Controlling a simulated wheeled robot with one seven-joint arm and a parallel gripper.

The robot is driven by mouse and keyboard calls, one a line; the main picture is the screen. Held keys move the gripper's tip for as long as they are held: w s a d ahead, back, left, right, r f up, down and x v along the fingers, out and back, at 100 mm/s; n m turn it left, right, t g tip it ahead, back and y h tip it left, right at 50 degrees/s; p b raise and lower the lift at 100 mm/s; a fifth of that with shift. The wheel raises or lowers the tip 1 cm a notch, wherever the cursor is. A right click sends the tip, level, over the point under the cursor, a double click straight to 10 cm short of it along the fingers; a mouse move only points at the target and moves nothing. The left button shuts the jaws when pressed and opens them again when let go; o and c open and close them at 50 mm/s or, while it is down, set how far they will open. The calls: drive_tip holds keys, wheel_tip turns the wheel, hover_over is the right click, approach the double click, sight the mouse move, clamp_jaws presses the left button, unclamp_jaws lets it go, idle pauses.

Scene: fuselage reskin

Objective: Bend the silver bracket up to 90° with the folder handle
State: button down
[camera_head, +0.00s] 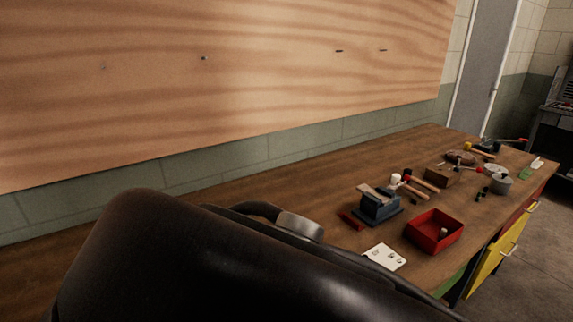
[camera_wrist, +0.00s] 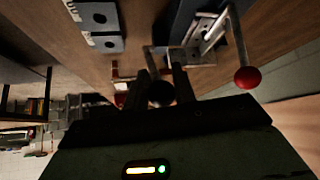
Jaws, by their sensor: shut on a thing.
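In the wrist view, my gripper (camera_wrist: 164,90) has its two dark fingers on either side of a dark round knob (camera_wrist: 161,94), which looks like the end of the folder handle. The fingers appear closed on it. Thin metal bars show just above the fingers. Above them, to the right, is a silver metal mechanism (camera_wrist: 202,38) with a lever that ends in a red ball (camera_wrist: 247,78). I cannot clearly make out the silver bracket or its bend angle. My gripper and the folder are not visible in the head view, where my dark arm covers the foreground.
A grey-blue block with holes (camera_wrist: 98,17) is at the wrist view's top left. In the head view, the wooden bench (camera_head: 300,185) holds a blue vise (camera_head: 379,207), a red tray (camera_head: 434,232), a white card (camera_head: 385,256) and several tools. A wooden panel (camera_head: 230,80) stands behind.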

drive_tip(key=shift+s+a+f+b, duration=0.4)
drive_tip(key=shift+a+f, duration=0.15)
drive_tip(key=shift+a, duration=0.15)
drive_tip(key=c, duration=1.2)
unclamp_jaws()
drive_tip(key=shift+w+a, duration=0.1)
